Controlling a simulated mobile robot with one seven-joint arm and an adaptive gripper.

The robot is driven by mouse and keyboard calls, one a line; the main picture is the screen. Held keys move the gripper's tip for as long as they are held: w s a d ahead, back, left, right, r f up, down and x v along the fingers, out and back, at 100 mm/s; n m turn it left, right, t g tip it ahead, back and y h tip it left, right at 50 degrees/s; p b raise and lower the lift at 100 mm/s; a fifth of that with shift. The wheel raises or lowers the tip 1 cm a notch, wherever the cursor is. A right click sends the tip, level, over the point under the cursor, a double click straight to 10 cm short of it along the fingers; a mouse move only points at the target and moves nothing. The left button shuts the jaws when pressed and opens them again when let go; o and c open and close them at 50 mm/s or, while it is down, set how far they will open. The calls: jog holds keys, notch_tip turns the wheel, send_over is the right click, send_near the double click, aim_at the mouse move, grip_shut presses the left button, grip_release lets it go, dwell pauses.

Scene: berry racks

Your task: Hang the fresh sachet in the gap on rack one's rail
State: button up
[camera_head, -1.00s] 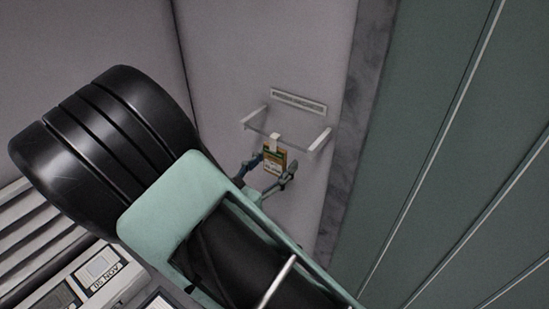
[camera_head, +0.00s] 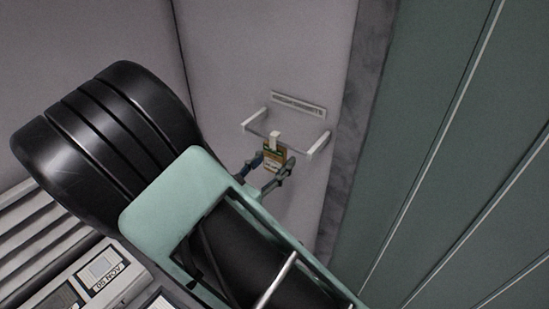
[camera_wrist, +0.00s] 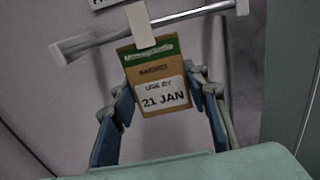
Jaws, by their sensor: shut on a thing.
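My gripper (camera_wrist: 160,92) is shut on the sachet (camera_wrist: 150,68), with a blue-padded finger at each side edge. The sachet is a brown and green packet with a white label reading "USE BY 21 JAN". No other sachet shows on this rail.
A label strip (camera_head: 298,104) is fixed to the grey wall above the rail; its text is too small to read. White end brackets (camera_head: 319,145) stick out at both rail ends. A green panelled surface (camera_head: 460,150) stands to the right. My arm covers much of the lower left.

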jog(key=shift+s+a, duration=0.1)
dwell(0.3)
jog(key=p+v, duration=0.1)
jog(key=v, duration=0.7)
jog(key=shift+s+a, duration=0.25)
jog(key=shift+s, duration=0.05)
dwell(0.6)
dwell(0.4)
